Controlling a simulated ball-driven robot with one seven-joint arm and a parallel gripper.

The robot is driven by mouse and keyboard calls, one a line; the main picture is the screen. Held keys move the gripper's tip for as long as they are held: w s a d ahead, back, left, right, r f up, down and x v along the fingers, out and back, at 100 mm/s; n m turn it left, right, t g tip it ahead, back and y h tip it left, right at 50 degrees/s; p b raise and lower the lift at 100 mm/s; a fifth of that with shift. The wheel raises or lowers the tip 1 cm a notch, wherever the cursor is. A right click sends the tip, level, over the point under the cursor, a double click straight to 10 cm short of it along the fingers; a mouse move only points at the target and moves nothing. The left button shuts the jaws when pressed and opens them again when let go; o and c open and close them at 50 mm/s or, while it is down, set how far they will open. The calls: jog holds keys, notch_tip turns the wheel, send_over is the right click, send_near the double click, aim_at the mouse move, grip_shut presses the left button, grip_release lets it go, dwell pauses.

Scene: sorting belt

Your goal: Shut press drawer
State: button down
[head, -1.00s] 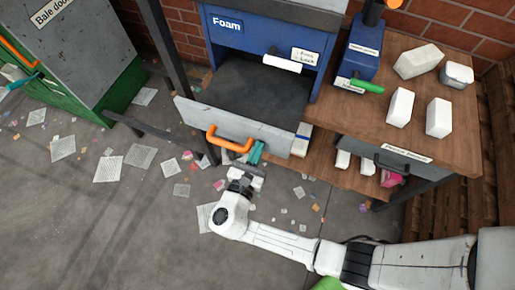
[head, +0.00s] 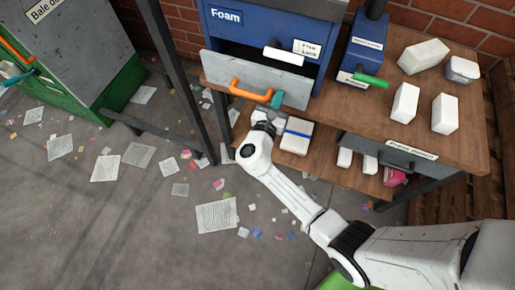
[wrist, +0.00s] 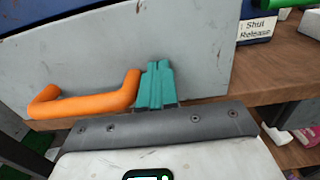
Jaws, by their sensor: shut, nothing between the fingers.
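A narrow dark gap shows behind the panel's top edge, so the drawer is partly open. My gripper (head: 277,100) is shut and empty, at the handle's right end. In the wrist view, the teal fingers (wrist: 156,85) are together against or very near the grey panel (wrist: 180,35), just right of the orange handle (wrist: 85,105). Exact contact is hard to tell.
A white box with a blue band (head: 296,137) lies on the lower shelf, right of my gripper. White blocks (head: 405,102) stand on the wooden bench (head: 385,115). A dark post (head: 172,70) stands left of the drawer. Papers litter the open floor.

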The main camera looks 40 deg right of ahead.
aim_at(284, 88)
jog(key=b+x, duration=0.1)
jog(key=x, duration=0.4)
jog(key=shift+f+b, duration=0.15)
jog(key=shift+b, duration=0.25)
jog(key=shift+w+d, duration=0.3)
jog(key=shift+d, duration=0.15)
jog(key=shift+r, duration=0.25)
jog(key=shift+d+r, duration=0.1)
